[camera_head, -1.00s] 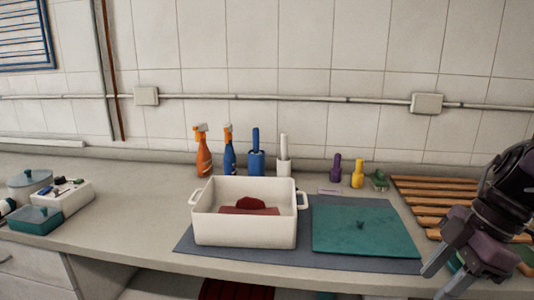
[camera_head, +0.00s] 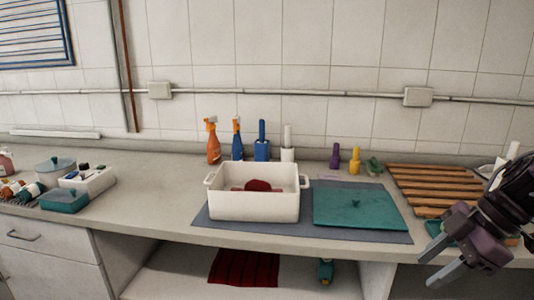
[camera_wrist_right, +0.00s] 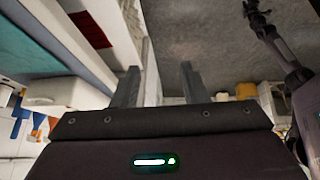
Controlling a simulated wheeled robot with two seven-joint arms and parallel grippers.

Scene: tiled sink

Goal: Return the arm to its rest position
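My right gripper (camera_head: 424,270) is at the lower right of the head view, in front of the counter's front edge, pointing left and down. In the right wrist view its two fingers (camera_wrist_right: 158,80) are parted, with nothing between them. A dark jointed arm part (camera_wrist_right: 280,45), perhaps my left arm, shows at the upper right of the wrist view; its end is too small to read. My left gripper does not show in the head view.
A white tub (camera_head: 254,206) with a dark red item inside stands on a grey mat (camera_head: 300,231) beside a teal board (camera_head: 355,210). A wooden rack (camera_head: 430,180) lies right. An open shelf (camera_head: 180,280) lies below the counter (camera_head: 140,200).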

